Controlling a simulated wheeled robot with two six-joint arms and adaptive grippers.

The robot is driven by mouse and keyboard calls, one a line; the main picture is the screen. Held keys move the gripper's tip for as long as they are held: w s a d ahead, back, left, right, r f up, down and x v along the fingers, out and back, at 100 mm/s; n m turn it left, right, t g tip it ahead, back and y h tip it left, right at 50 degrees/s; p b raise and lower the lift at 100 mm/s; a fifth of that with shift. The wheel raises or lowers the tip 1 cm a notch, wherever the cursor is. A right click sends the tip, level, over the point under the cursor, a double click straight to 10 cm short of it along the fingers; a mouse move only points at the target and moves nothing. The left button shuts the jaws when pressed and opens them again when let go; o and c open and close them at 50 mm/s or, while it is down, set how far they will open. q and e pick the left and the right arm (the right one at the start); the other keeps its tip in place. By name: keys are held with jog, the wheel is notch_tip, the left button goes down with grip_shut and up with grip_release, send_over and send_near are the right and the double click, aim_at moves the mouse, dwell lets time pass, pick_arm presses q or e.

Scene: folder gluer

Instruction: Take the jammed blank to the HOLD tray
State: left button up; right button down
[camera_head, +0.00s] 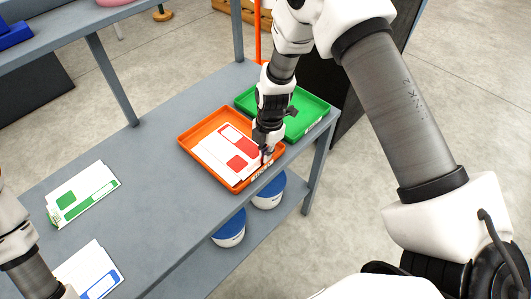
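A white blank with red panels (236,146) lies in the orange tray (188,137) on the grey bench. My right gripper (266,157) points down at the blank's right edge, at the tray's near right side. Its fingertips are small and partly hidden, so I cannot tell whether they grip the blank. A label (262,171) on the orange tray's front wall is too small to read. A green tray (314,113) stands just behind it, partly hidden by my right arm. My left arm enters at the lower left; its fingertips are out of the picture.
A blank with green panels (84,194) and one with blue panels (90,272) lie on the left of the bench (150,190). Blue-and-white tubs (230,230) stand on the shelf below. A raised shelf (70,40) with an upright runs behind. The bench middle is clear.

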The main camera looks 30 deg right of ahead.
jog(key=c, duration=1.2)
grip_release()
jog(key=shift+f, duration=0.1)
jog(key=shift+c, duration=0.2)
jog(key=shift+s, duration=0.1)
jog(key=o, duration=0.7)
jog(key=shift+r+p, duration=2.45)
jog(key=shift+r, duration=1.7)
